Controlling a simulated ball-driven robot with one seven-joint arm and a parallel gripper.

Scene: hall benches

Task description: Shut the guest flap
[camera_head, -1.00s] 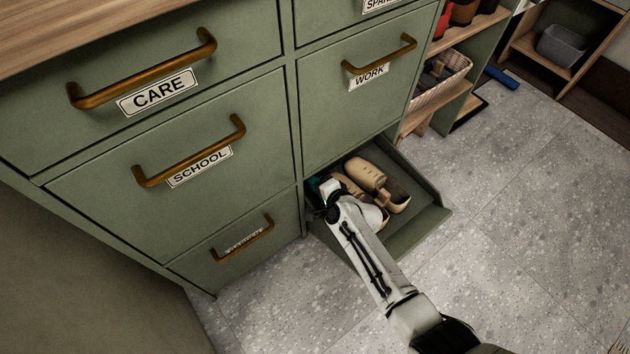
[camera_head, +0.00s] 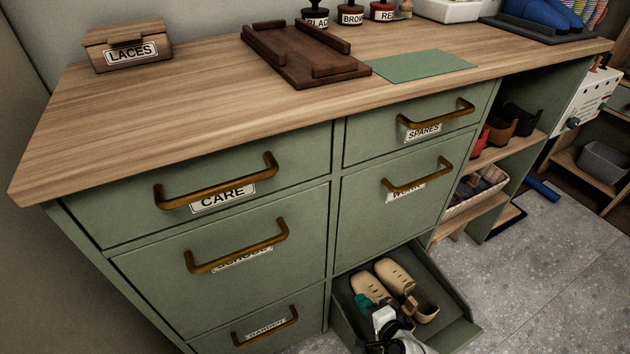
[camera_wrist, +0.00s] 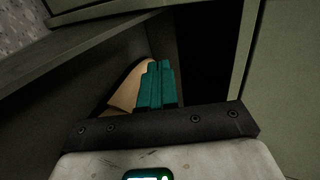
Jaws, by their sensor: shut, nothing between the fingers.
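The open green flap (camera_head: 460,336), with its label out of sight, is tilted out at the bottom right of the cabinet, below the WORK front. My gripper (camera_head: 361,303) is down in the left part of the opening, beside the shoes. In the wrist view its teal fingers (camera_wrist: 156,84) are shut together and empty, with a tan shoe (camera_wrist: 129,91) just beyond them to the left. I cannot tell whether the fingers touch the shoe or the flap.
The CARE (camera_head: 222,196), SCHOOL (camera_head: 242,258), WORK (camera_head: 405,195) and SPARES (camera_head: 424,131) fronts are closed, with bronze handles sticking out. Open shelves with a basket (camera_head: 476,192) stand to the right. The grey floor (camera_head: 540,260) at right is mostly clear.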

